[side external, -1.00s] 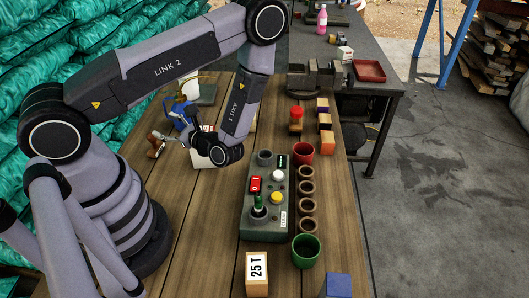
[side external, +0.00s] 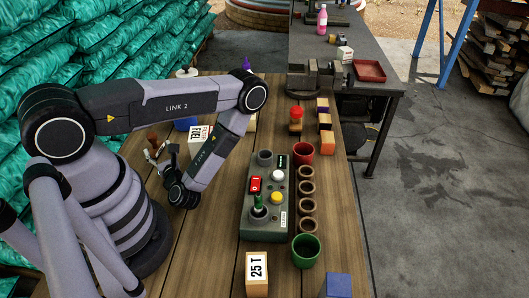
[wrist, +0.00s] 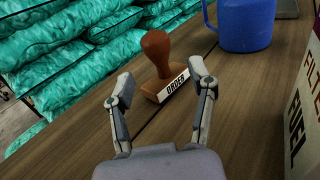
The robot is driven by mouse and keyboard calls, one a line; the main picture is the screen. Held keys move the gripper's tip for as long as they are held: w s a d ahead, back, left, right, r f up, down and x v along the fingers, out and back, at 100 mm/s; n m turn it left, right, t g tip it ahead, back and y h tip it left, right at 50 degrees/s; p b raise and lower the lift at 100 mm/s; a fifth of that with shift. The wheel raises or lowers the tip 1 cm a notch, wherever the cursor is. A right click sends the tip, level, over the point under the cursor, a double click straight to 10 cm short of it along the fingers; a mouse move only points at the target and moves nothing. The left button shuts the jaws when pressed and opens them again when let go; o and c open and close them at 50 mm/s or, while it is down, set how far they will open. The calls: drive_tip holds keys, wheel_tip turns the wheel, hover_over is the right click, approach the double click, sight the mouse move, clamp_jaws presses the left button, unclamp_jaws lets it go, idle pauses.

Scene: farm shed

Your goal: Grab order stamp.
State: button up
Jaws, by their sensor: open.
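The order stamp (wrist: 156,52) has a brown rounded handle and a brown base with a white label reading "ORDER". It stands upright on the wooden table and also shows small in the side view (side external: 153,138). My gripper (wrist: 160,76) is open and empty. In the wrist view its two fingertips are spread to the left and right of the stamp's base, with the stamp ahead between them. I cannot tell how far the fingertips are from it. In the side view my gripper (side external: 160,155) is just in front of the stamp.
A blue mug (wrist: 246,25) stands behind and right of the stamp. A white "FILTER FUEL" box (wrist: 302,115) stands close on the right. Green sacks (wrist: 60,45) are stacked beyond the table's left edge. A control box (side external: 250,220) and several cups are farther right on the table.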

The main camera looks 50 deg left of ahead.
sight(154, 142)
drive_tip(key=shift+w+a, duration=0.2)
drive_tip(key=shift+a, duration=1.85)
clamp_jaws()
